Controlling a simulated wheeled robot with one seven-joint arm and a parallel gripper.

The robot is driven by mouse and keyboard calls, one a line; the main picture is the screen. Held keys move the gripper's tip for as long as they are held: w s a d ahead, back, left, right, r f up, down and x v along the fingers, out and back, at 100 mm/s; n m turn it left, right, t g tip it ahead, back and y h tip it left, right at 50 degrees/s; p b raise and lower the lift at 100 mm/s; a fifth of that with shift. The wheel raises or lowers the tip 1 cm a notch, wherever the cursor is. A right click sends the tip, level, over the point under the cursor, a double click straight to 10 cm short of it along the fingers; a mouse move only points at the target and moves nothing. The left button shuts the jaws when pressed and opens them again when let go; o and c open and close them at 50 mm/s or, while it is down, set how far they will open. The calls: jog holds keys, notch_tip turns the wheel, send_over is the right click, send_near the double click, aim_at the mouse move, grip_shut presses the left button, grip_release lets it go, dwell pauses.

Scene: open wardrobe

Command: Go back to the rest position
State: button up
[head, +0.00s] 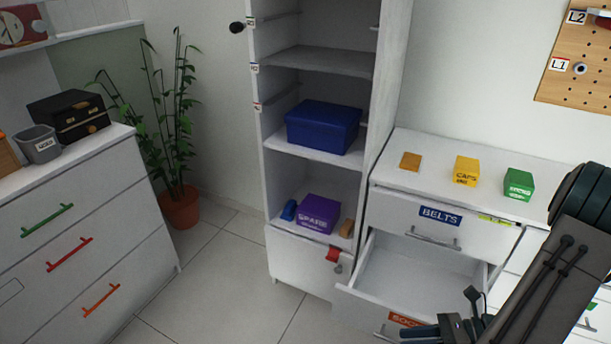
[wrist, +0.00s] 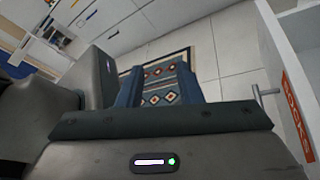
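My gripper (head: 445,318) is at the lower right of the head view, in front of the pulled-out socks drawer (head: 405,275). In the wrist view my gripper (wrist: 160,78) has its two fingers apart, with only floor and a patterned rug (wrist: 165,82) seen between them. It holds nothing. The socks drawer is open and its visible inside is empty. Its orange label shows at the right of the wrist view, beside the drawer handle (wrist: 262,92). My arm covers part of the white dresser's right side.
The open wardrobe (head: 318,62) holds a blue box (head: 323,127) and a purple box (head: 317,214). Yellow (head: 466,171) and green (head: 519,184) boxes stand on the dresser (head: 430,160). A left cabinet (head: 75,235) and plant (head: 180,208) flank clear floor.

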jog(key=a+r+n+h+p, duration=0.3)
jog(key=r+n+h+p, duration=0.1)
jog(key=r+n, duration=0.4)
jog(key=a+r+n+h+p, duration=0.4)
jog(key=r+n, duration=0.5)
jog(key=r, duration=0.3)
jog(key=w+a+r+n+h+p, duration=0.1)
jog(key=a+r+n+h+p, duration=0.3)
jog(key=r+n, duration=0.5)
notch_tip(320, 180, up, 2)
jog(key=shift+r+h, duration=0.1)
jog(key=shift+h, duration=0.9)
jog(key=shift+d, duration=0.15)
